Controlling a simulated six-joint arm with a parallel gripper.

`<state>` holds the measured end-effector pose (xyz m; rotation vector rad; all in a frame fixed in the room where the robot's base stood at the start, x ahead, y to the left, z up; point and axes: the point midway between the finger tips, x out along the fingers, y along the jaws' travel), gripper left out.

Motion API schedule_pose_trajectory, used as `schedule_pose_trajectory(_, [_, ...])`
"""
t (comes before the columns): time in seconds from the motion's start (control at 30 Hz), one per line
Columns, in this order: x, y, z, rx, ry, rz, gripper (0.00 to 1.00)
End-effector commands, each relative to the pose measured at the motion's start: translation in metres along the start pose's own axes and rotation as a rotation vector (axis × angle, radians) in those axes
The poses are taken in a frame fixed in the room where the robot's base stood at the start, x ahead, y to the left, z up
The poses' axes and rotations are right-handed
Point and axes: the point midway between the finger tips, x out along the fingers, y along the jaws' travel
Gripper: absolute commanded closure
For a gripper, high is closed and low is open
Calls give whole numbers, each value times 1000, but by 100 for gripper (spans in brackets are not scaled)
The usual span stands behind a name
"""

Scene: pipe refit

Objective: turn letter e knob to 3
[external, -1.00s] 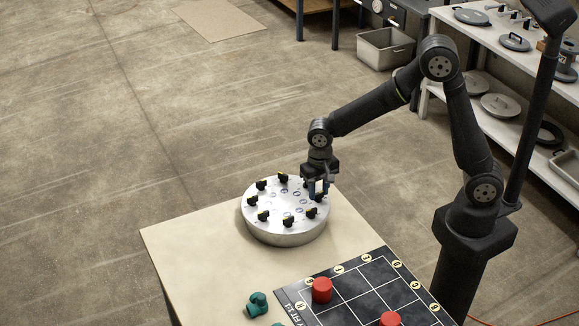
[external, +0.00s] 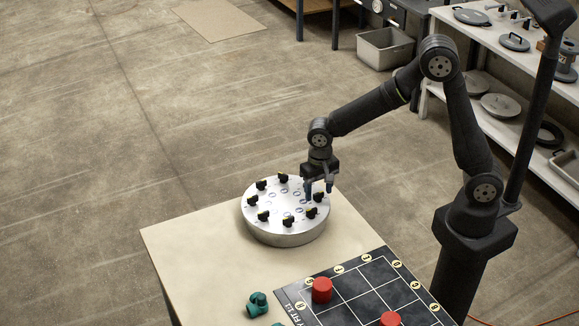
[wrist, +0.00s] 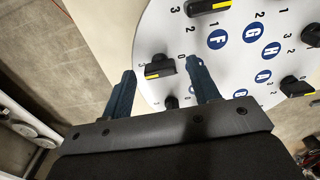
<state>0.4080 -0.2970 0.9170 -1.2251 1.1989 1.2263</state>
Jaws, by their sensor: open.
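A round pale-topped unit (external: 285,235) sits on the table, with several black knobs around its rim and blue letter discs inside them. My gripper (external: 318,190) is low over its right side. In the wrist view my gripper (wrist: 162,85) is open, with one dark blue finger on each side of a black knob (wrist: 158,70) that has a yellow stripe. The knob lies between the fingertips, apart from the left one. The F disc (wrist: 217,39) is to its upper right. I see no E disc in the wrist view, so I cannot tell this knob's letter.
Neighbouring knobs (wrist: 208,6) sit close around the rim. A black grid board (external: 345,290) with red cylinders (external: 321,290) and a teal pipe fitting (external: 257,304) lie nearer the front. The table's left part is clear.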

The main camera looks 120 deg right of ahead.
Motion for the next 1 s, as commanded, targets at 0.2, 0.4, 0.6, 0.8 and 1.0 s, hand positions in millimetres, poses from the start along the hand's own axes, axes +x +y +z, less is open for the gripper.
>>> schedule_pose_trajectory(0.2, [-28, -1, -1, 0, 3, -4, 45])
schedule_pose_trajectory(0.4, [-76, -1, -1, 0, 4, -5, 45])
schedule_pose_trajectory(0.6, [-125, -1, -1, 0, 4, -4, 45])
schedule_pose_trajectory(0.8, [-158, 0, 0, 0, 1, -1, 45])
schedule_pose_trajectory(1.0, [-172, 0, 0, 0, 0, 0, 45])
